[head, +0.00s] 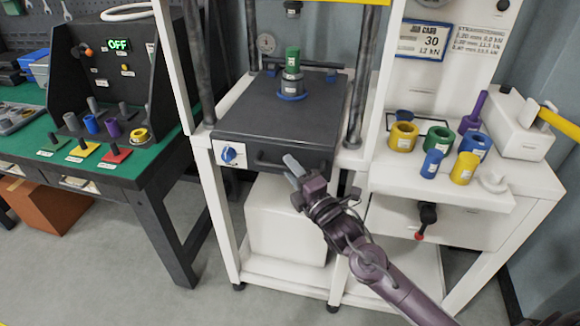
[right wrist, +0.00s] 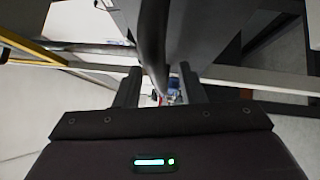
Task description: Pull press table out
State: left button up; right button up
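The press table (head: 235,120) is a dark grey slab in the white press frame, with a dark bar handle (head: 266,161) along its front edge. A blue ring and a green-topped stack (head: 291,66) stand on it. My right gripper (head: 295,172) is just in front of the handle's right part. In the right wrist view its two fingers (right wrist: 158,88) are apart, with a dark bar (right wrist: 153,40), seemingly the handle, between them. I cannot tell whether the fingers touch it; the gripper hides the handle's right end. My left gripper is not in view.
A blue knob (head: 229,154) sits left of the handle. A white box (head: 285,225) stands below the press table. The right shelf (head: 520,185) holds several coloured rings and cylinders. A green-topped bench (head: 120,165) stands at left. Floor in front of the frame is open.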

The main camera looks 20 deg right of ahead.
jog(key=shift+w+a+r, duration=0.1)
jog(key=shift+w+a, duration=0.05)
jog(key=shift+w, duration=0.45)
grip_shut()
